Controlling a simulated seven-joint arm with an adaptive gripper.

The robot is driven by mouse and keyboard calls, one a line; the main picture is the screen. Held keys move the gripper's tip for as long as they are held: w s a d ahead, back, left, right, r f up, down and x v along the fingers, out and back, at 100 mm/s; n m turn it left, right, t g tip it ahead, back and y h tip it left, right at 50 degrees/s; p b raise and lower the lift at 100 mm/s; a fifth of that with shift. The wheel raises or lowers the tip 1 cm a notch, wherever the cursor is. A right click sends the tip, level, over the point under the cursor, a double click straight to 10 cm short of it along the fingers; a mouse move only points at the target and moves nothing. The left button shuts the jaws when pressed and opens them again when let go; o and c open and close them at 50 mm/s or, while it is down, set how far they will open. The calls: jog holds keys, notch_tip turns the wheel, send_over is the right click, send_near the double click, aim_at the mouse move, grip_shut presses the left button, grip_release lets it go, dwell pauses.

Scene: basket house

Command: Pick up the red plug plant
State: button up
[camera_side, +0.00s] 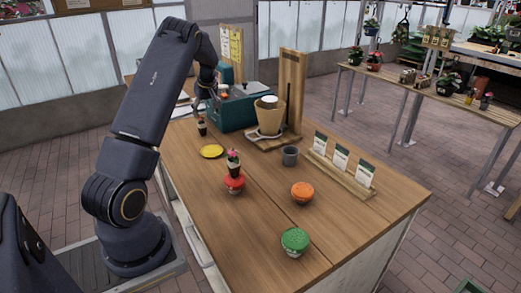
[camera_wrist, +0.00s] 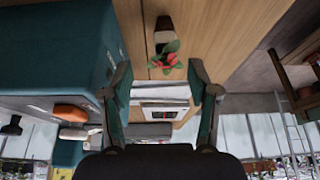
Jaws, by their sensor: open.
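A small plug plant with red flowers, green leaves and a dark pot (camera_wrist: 165,35) stands on the table, seen in the wrist view just beyond and between my fingertips. In the side view, a small dark-potted plant (camera_side: 202,128) stands upright near the table's left edge, below my gripper (camera_side: 199,95). My gripper, also in the wrist view (camera_wrist: 162,82), is open with nothing held between its fingers.
A teal box (camera_side: 240,111) stands close beside my gripper. A wooden stand with a tan pot (camera_side: 270,118) is behind.

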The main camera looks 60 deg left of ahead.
aim_at(202, 120)
jog(key=shift+x, duration=0.95)
jog(key=x, duration=0.4)
jog(key=shift+s+a+f, duration=0.1)
jog(key=shift+s+f, duration=0.05)
jog(key=shift+s, duration=0.25)
jog(key=shift+a+f, duration=0.2)
jog(key=shift+f, duration=0.3)
jog(key=c, duration=1)
